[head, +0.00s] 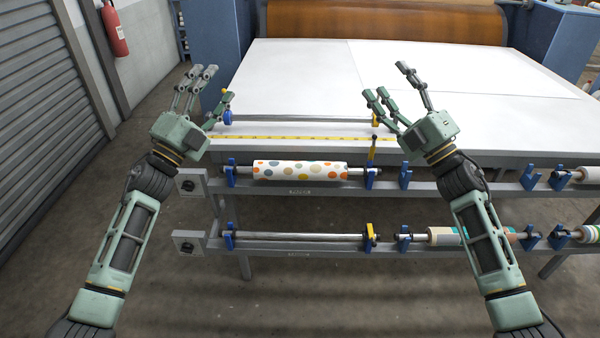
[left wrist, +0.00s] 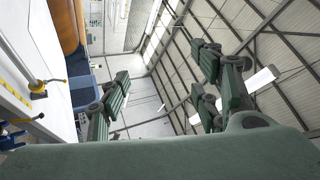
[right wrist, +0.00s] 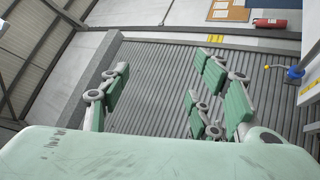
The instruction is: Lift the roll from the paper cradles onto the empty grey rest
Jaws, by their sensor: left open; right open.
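A white roll with coloured dots (head: 300,170) lies level on a shaft across two blue cradles (head: 231,175) on the upper rail, at left of centre. A yellow lever (head: 372,150) stands upright at its right cradle. To its right, two blue cradles (head: 528,179) have no roll visible between them; my right arm partly covers that stretch. I cannot make out which one is the grey rest. My left gripper (head: 213,85) is open and empty, above and left of the roll. My right gripper (head: 390,82) is open and empty, above and right of it.
The lower rail holds a bare shaft (head: 300,237) with a yellow catch (head: 371,238) and a patterned roll (head: 444,236) partly behind my right arm. A white table (head: 320,75) lies behind the rails. A shutter wall (head: 40,110) is at left.

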